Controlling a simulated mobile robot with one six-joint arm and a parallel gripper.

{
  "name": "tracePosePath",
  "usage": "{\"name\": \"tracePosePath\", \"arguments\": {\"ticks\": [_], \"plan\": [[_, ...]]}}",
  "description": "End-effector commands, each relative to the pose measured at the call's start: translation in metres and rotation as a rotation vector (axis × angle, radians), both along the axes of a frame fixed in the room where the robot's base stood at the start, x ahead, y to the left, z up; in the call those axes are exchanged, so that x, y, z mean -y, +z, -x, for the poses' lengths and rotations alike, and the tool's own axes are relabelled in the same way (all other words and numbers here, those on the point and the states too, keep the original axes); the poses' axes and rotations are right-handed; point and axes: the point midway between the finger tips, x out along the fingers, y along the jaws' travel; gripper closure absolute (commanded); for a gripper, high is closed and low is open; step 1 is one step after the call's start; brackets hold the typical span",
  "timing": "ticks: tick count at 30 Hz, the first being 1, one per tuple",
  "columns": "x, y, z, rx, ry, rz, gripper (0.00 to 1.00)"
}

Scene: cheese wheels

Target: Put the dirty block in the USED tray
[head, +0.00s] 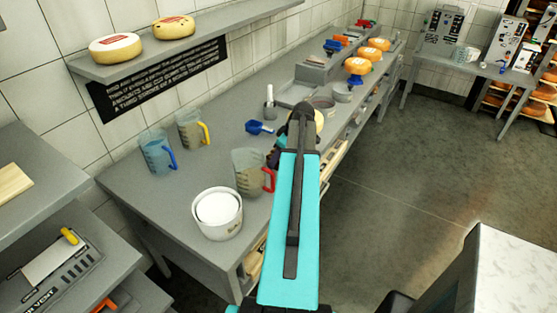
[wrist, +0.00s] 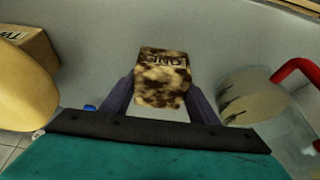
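In the wrist view a mottled brown and cream block (wrist: 162,80) with dark letters near its top sits between the two purple fingers of my gripper (wrist: 161,88). The fingers meet its left and right sides, so my gripper looks shut on it. The grey worktop shows behind the block; I cannot tell how high the block is above it. In the head view my own arm hides the block and most of the gripper. I cannot make out a tray marked USED in either view.
A clear jug with a red handle (head: 250,170) is close by; it also shows in the wrist view (wrist: 255,97). A yellow rounded thing (wrist: 22,90) and a lettered box (wrist: 35,50) are on the left there. A white tub (head: 217,214) and blue scoop (head: 259,128) stand on the counter.

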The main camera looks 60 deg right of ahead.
Motion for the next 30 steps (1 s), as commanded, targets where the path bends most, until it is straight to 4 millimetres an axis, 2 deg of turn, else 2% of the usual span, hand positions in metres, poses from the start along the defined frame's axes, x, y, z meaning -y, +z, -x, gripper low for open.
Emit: {"name": "tracePosePath", "arguments": {"ticks": [1, 3, 4, 17, 29, 30], "plan": [[0.0, 0.0, 0.0, 0.0, 0.0, 0.0, 0.62], [0.0, 0.0, 0.0, 0.0, 0.0, 0.0, 0.74], [0.0, 0.0, 0.0, 0.0, 0.0, 0.0, 0.74], [0.0, 0.005, -0.001, 0.001, 0.001, 0.001, 0.75], [0.0, 0.033, -0.001, 0.001, 0.0, 0.002, 0.75], [0.0, 0.034, 0.004, 0.001, -0.002, 0.002, 0.75]]}}
